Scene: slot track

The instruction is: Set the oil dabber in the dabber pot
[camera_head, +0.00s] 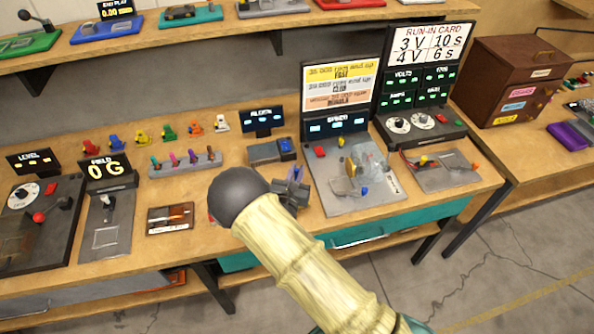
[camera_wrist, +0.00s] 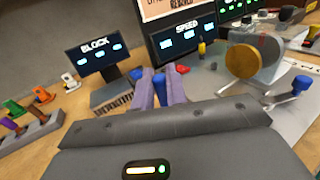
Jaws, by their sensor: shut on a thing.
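My gripper (camera_head: 292,186) hangs over the front of the bench, just left of the grey SPEED station. In the wrist view its two grey-purple fingers (camera_wrist: 161,84) are close together. They are shut on a small, narrow blue thing (camera_wrist: 160,88) that shows between them. Most of it is hidden by the fingers, so I cannot tell for sure that it is the oil dabber. A rack (camera_head: 212,163) with several small coloured-handled tools stands to the left. I cannot pick out the dabber pot with certainty in either view.
The SPEED station (camera_head: 345,195) with a clear cover is close on the right. A shallow tray (camera_head: 152,220) with brown parts lies to the left. Bare wood lies between.

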